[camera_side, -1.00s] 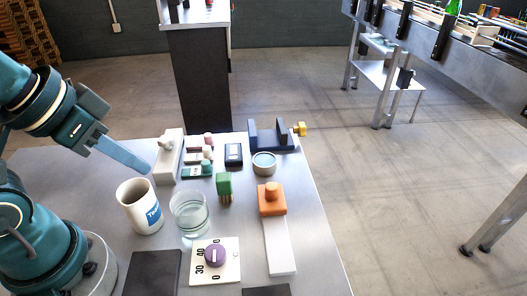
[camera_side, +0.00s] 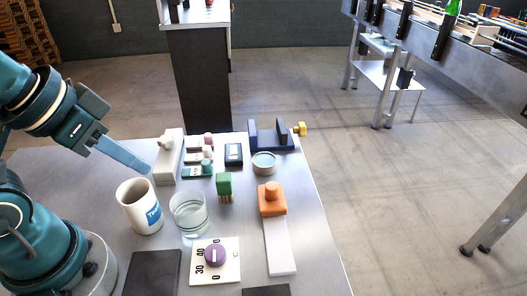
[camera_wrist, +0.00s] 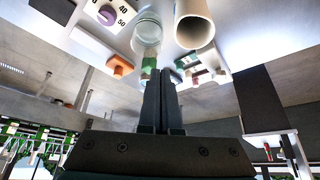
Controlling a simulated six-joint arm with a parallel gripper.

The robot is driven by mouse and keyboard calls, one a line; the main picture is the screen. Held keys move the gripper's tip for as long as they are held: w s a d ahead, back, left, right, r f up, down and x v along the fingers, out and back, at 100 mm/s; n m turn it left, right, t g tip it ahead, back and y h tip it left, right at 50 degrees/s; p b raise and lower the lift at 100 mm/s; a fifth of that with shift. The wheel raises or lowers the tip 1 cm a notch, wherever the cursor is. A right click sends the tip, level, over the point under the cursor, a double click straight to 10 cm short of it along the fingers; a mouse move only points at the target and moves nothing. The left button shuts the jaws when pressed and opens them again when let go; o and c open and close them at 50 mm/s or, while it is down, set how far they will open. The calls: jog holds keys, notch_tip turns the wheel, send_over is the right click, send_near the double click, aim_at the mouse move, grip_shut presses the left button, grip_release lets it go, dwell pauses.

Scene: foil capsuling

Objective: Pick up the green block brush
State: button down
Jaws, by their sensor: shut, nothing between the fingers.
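The green block brush (camera_side: 224,184) stands upright on the grey table, with its green block on top and tan bristles below. It is just right of the glass jar. In the wrist view the green brush (camera_wrist: 148,66) shows just above my fingertips, partly hidden by them. My gripper (camera_side: 147,168) is shut and empty, raised above the table's left part, beyond the white mug and well left of the brush. In the wrist view its two fingers (camera_wrist: 160,82) lie side by side.
The white mug (camera_side: 138,212) and glass jar (camera_side: 190,218) stand between my arm and the brush. An orange block (camera_side: 271,205) on a white strip is to its right. A dial plate (camera_side: 228,268) lies in front; a blue vise (camera_side: 268,138) and a round tin (camera_side: 264,166) are behind.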

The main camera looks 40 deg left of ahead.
dwell(0.3)
jog(key=shift+c, duration=2.2)
grip_release()
